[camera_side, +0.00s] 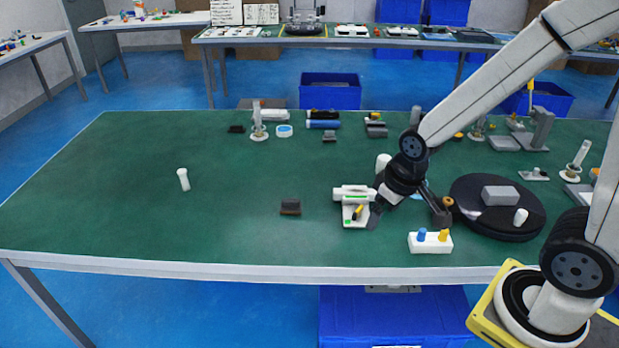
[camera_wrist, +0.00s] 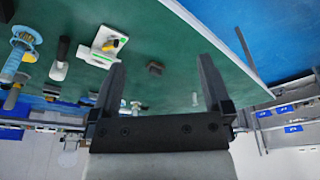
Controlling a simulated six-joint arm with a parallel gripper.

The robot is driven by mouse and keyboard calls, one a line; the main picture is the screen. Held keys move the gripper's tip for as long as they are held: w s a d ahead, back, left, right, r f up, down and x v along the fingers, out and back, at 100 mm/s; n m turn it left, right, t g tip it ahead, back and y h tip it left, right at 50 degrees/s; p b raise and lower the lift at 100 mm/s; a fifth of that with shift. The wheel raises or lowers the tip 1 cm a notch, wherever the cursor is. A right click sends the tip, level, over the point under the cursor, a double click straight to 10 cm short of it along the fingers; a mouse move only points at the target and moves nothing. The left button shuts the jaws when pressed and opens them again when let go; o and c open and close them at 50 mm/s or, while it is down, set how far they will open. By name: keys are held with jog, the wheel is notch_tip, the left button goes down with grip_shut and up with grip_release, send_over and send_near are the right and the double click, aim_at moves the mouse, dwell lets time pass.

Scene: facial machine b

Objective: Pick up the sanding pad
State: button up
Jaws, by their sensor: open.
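A small dark block with a brownish lower edge, which looks like the sanding pad (camera_side: 290,207), lies on the green table left of my gripper. It also shows in the wrist view (camera_wrist: 155,68), in the gap between my fingers but farther off on the table. My gripper (camera_side: 408,214) is open and low over the table, to the right of the pad and apart from it. In the wrist view my two fingers (camera_wrist: 162,66) stand wide apart with nothing held between them.
A white device with green and yellow parts (camera_side: 353,194) stands between the pad and my gripper. A white block with blue and yellow pegs (camera_side: 430,243) and a black round plate (camera_side: 525,223) are close by. The table's left side is mostly clear.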

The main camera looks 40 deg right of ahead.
jog(key=w+d+f+n, duration=0.1)
jog(key=w+n, duration=0.1)
jog(key=w, duration=0.8)
jog(key=n+y, duration=0.3)
jog(key=n, duration=0.3)
send_over(292, 199)
jog(key=s+d, duration=0.2)
jog(key=shift+t, duration=0.3)
notch_tip(292, 199, down, 13)
jog(key=shift+s+a, duration=0.1)
jog(key=shift+a, duration=0.05)
jog(key=shift+w+f+n, duration=0.35)
jog(key=shift+f+n, duration=0.05)
jog(key=shift+f, duration=0.05)
jog(key=shift+f, duration=0.1)
jog(key=shift+x, duration=1.2)
jog(key=shift+f, duration=0.1)
jog(key=shift+x, duration=2.45)
